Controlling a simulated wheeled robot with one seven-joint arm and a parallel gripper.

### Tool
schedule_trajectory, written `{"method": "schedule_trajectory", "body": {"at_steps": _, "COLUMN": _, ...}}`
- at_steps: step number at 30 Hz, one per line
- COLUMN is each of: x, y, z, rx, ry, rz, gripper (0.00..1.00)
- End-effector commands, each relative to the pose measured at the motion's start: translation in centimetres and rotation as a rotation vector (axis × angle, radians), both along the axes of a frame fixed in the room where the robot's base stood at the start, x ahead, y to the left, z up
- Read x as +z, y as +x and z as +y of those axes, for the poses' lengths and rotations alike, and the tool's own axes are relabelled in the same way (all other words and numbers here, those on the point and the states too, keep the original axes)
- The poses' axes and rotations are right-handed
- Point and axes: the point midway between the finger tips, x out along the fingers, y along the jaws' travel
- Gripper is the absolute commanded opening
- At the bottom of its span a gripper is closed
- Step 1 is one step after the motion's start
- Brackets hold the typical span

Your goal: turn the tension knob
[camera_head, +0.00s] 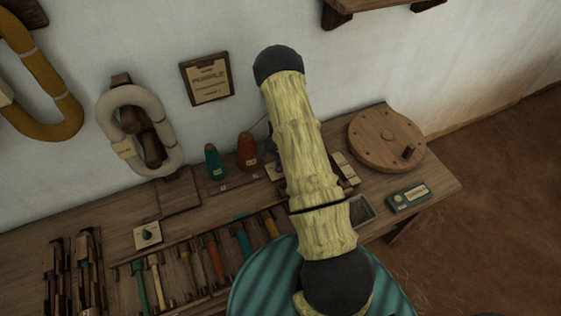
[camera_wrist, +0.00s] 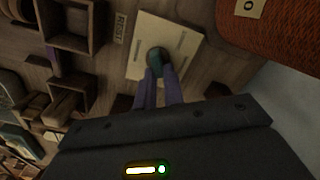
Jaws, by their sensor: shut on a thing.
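The tension knob (camera_wrist: 155,57) is a small dark teal knob on a cream plate (camera_wrist: 178,42) in the wrist view. The fingers of my gripper (camera_wrist: 158,78) reach down to it and are shut on it, covering its near side. The plate has a dark line on either side of the knob. In the head view my arm hides the gripper and this knob. A similar small dark knob (camera_head: 148,234) on a pale card lies at the left of the bench there.
A wooden compartment box (camera_wrist: 70,22) lies left of the plate. A teal cone (camera_head: 214,162), round wooden disc (camera_head: 385,138) and several handled tools are on the bench.

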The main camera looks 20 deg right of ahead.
Motion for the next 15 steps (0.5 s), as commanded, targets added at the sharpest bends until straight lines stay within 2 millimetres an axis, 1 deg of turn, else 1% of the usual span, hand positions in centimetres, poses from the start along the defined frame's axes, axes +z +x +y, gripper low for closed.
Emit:
{"method": "schedule_trajectory", "body": {"at_steps": 7, "x": 0.03, "y": -0.01, "z": 0.16, "rx": -0.041, "ry": 0.002, "rz": 0.000, "gripper": 0.00}}
{"method": "schedule_trajectory", "body": {"at_steps": 15, "x": 0.03, "y": -0.01, "z": 0.16, "rx": -0.043, "ry": 0.002, "rz": 0.000, "gripper": 0.00}}
